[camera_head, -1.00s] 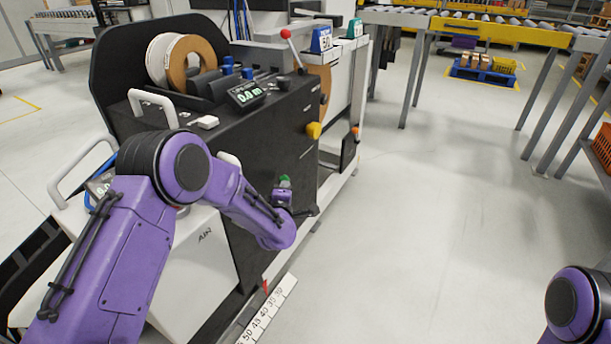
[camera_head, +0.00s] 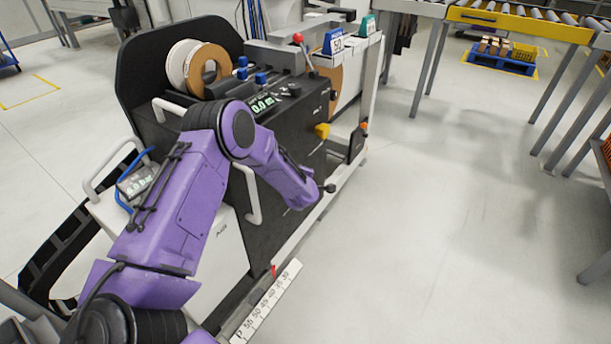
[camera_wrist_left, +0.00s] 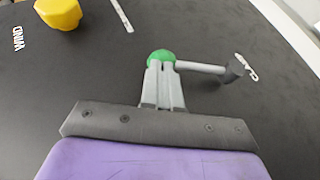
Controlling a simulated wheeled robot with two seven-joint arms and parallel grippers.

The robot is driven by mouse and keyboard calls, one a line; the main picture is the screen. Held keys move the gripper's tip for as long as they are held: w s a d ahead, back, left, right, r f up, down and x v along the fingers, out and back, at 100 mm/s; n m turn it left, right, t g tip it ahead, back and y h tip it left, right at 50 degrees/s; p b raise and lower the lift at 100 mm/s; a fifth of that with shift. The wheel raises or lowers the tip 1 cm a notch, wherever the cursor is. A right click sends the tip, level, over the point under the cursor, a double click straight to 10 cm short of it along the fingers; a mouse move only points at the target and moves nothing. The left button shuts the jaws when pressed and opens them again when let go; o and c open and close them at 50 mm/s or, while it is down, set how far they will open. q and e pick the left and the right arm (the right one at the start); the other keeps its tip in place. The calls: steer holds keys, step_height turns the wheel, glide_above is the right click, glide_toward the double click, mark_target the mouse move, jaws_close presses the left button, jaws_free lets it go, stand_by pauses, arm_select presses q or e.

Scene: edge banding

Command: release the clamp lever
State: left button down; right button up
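The clamp lever shows in the left wrist view as a pale rod (camera_wrist_left: 203,68) with a green ball knob (camera_wrist_left: 161,57) at its left end and a dark pivot (camera_wrist_left: 234,69) at its right end, in front of the machine's black panel. My left gripper (camera_wrist_left: 162,72) has its grey fingers close together at the knob, seemingly shut on it; they cover the knob's lower part. In the head view my left arm reaches down along the machine's front and hides the gripper and green knob. My right gripper is out of view.
The edge-banding machine (camera_head: 285,145) has a yellow knob (camera_head: 322,131), a red-tipped lever (camera_head: 299,38), a display (camera_head: 262,105) and white handles. A ruler strip (camera_head: 267,303) lies low along its front. The floor to the right is open. Roller conveyors stand at the back right.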

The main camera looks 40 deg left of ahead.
arm_select(q)
steer(key=shift+w+d, duration=0.1)
steer(key=shift+w, duration=0.05)
steer(key=r+p+v, duration=0.1)
steer(key=p+v, duration=0.3)
steer(key=v, duration=1)
steer(key=shift+w, duration=0.25)
